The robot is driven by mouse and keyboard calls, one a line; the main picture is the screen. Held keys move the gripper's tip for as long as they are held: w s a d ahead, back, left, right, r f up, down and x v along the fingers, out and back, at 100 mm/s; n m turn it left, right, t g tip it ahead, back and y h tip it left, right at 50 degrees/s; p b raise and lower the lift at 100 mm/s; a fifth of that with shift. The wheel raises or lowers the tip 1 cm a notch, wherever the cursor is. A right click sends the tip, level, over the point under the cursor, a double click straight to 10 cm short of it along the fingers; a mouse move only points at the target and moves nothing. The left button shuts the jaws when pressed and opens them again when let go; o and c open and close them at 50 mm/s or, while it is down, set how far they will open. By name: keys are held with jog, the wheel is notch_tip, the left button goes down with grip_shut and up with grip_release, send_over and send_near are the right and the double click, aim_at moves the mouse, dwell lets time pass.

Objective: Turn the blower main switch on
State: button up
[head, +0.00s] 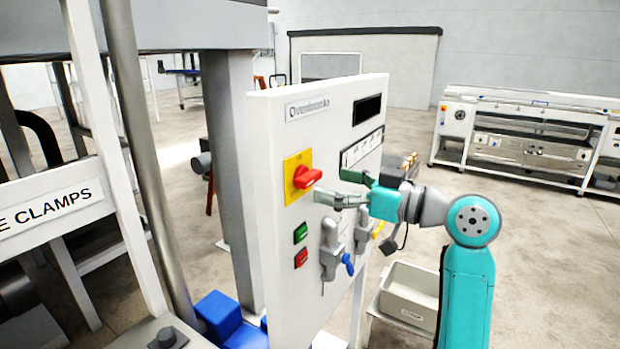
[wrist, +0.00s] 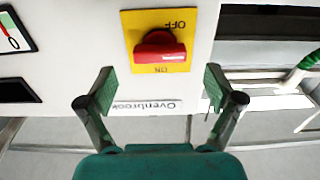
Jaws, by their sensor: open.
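A red rotary switch (head: 306,177) sits on a yellow plate (head: 297,168) on the white control panel (head: 278,225). In the wrist view, the red switch (wrist: 158,47) shows upper middle, its handle lying across the plate (wrist: 137,22). OFF and ON read upside down there; no blower label is legible. My gripper (head: 334,187) is open and empty, right of the switch in the head view and apart from it. In the wrist view, the fingers (wrist: 159,84) are spread wide below the switch, either side of the Ovenbrook label (wrist: 148,106).
Green (head: 300,233) and red (head: 301,257) buttons sit below the switch. Grey lever-like fittings (head: 331,250) stick out beside them, under my gripper. A grey bin (head: 410,295) stands behind, right of the panel. A grey post (head: 230,150) stands left of the panel.

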aim_at(314, 179)
jog(key=shift+x, duration=2.65)
jog(key=shift+c, duration=0.3)
jog(key=c, duration=1.1)
